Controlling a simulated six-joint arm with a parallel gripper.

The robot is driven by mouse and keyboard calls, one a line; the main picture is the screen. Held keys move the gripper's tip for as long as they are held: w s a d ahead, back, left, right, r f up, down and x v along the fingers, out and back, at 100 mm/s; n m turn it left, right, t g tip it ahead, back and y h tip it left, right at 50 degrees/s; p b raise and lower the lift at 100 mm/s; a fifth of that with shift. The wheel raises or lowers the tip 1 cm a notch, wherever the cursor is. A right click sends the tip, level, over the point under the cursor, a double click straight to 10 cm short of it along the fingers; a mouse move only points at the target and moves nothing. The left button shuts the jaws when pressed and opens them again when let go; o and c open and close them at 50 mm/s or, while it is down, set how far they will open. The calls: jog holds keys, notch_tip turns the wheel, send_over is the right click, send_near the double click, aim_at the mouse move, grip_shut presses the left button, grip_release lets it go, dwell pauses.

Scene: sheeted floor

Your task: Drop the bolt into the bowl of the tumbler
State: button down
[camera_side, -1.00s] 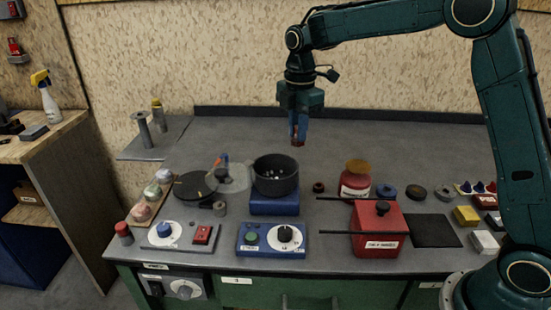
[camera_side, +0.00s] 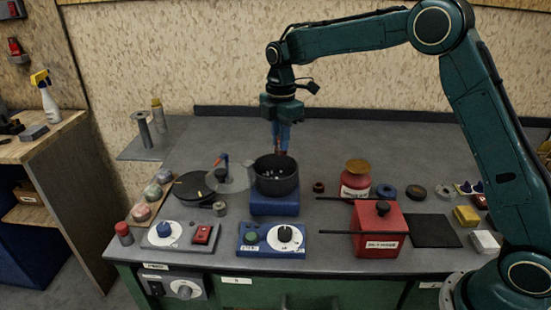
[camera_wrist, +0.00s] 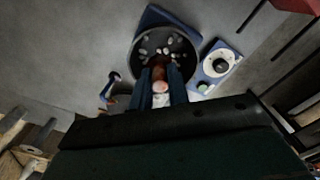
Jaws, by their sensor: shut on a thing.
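The tumbler's dark round bowl (camera_side: 277,184) sits on a blue base (camera_side: 274,206) near the middle of the bench. Several pale stones lie in the bowl, which is open at the top; the wrist view shows it too (camera_wrist: 137,62). My gripper (camera_side: 282,138) is upright just above the bowl's back rim in the side view. Its blue fingers are shut on the reddish-brown bolt (camera_wrist: 160,86), with its pinkish end toward the wrist camera. In the wrist view the bolt overlaps the near part of the bowl. The exact gap to the rim is unclear.
A clear lid (camera_side: 236,180) stands left of the bowl. A control box (camera_side: 271,240) with a dial is in front. A red jar (camera_side: 355,182) and a red box with dark rods (camera_side: 378,232) stand to the right. The back of the bench is clear.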

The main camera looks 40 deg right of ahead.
jog(key=shift+f, duration=2)
jog(key=c, duration=1.3)
grip_release()
jog(key=shift+r, duration=0.2)
notch_tip(320, 180, up, 13)
jog(key=shift+r, duration=0.25)
jog(key=shift+s, duration=0.1)
